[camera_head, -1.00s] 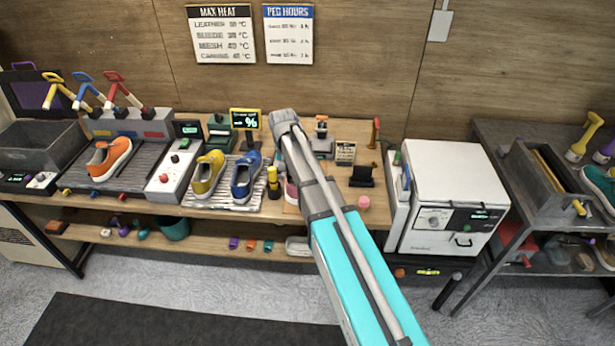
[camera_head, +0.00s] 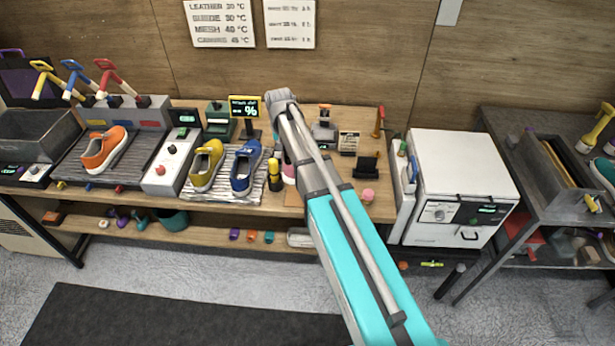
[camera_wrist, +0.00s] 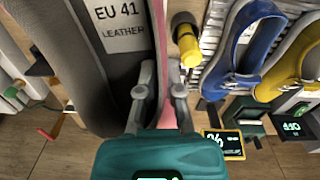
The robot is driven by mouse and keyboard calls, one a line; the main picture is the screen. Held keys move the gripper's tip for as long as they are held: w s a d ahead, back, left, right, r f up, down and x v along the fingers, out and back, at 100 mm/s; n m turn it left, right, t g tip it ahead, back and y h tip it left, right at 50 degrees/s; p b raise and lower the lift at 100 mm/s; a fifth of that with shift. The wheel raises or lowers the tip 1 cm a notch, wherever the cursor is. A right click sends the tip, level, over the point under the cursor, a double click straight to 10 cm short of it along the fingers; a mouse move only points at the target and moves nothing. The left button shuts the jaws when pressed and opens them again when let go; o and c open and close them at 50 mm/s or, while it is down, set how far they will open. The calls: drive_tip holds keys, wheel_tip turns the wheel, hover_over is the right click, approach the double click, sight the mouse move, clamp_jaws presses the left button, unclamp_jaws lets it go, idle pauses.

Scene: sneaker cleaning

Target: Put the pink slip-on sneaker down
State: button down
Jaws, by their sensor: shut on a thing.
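The pink slip-on sneaker (camera_wrist: 163,18) fills the upper left of the wrist view, seen from above. Its grey inside shows a label reading EU 41 LEATHER. My gripper (camera_wrist: 162,78) is shut on the sneaker's right side wall, one finger inside and one outside. In the head view only a small pink part of the sneaker (camera_head: 289,173) shows beside my arm, above the workbench (camera_head: 225,211). My arm hides the rest of it and my fingers there. I cannot tell whether its sole touches the bench.
A yellow-topped bottle (camera_head: 275,175) stands close to the sneaker. A blue shoe (camera_head: 245,168) and a yellow shoe (camera_head: 206,165) sit on a ribbed mat to the left. A pink block (camera_head: 368,195), a dark stand (camera_head: 367,166) and a white oven (camera_head: 458,190) are to the right.

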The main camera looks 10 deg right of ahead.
drive_tip(key=shift+d, duration=0.1)
drive_tip(key=w+d+f+m+b, duration=0.2)
drive_tip(key=w+d+f+b, duration=0.4)
drive_tip(key=f+b, duration=0.2)
drive_tip(key=shift+d+f, duration=0.15)
drive_tip(key=shift+f, duration=0.05)
drive_tip(key=shift+b, duration=0.3)
wheel_tip(320, 180, down, 6)
drive_tip(key=b, duration=0.6)
drive_tip(key=shift+f, duration=0.15)
idle(0.3)
drive_tip(key=shift+f+b, duration=1.9)
drive_tip(key=shift+b, duration=0.1)
drive_tip(key=c, duration=0.8)
unclamp_jaws()
